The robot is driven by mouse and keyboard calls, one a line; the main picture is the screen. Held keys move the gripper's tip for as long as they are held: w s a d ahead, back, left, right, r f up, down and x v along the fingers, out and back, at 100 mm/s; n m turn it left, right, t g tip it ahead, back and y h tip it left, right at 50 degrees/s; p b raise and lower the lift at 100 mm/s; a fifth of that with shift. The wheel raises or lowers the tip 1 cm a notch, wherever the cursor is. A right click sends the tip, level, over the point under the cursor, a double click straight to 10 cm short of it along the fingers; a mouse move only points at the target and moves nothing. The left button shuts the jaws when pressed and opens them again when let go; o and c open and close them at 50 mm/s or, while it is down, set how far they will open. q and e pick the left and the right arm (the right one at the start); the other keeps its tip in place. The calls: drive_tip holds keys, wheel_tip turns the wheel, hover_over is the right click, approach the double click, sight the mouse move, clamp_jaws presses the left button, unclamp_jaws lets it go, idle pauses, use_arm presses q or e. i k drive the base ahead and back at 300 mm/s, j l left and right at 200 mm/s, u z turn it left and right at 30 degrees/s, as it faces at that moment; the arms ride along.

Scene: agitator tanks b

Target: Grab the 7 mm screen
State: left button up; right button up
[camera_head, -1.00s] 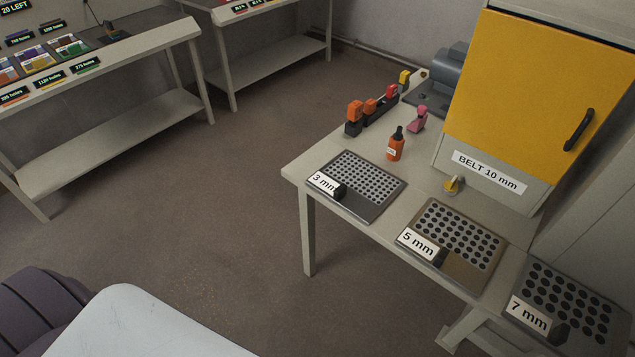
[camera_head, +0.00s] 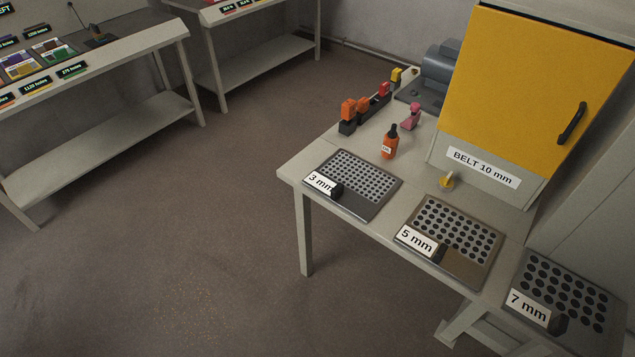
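The 7 mm screen (camera_head: 566,289) is a dark grey perforated plate with large round holes. It lies at the lower right of the picture, at the near right end of the table. It has a white "7 mm" label (camera_head: 528,307) and a black handle (camera_head: 558,325) on its near edge. The 5 mm screen (camera_head: 459,231) and the 3 mm screen (camera_head: 362,178) lie to its left, with smaller holes. Neither of my grippers shows in this view.
A yellow-doored cabinet (camera_head: 535,85) labelled "BELT 10 mm" stands behind. Open floor (camera_head: 190,240) lies to the left.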

sight(577, 315)
drive_tip(key=z, duration=1.9)
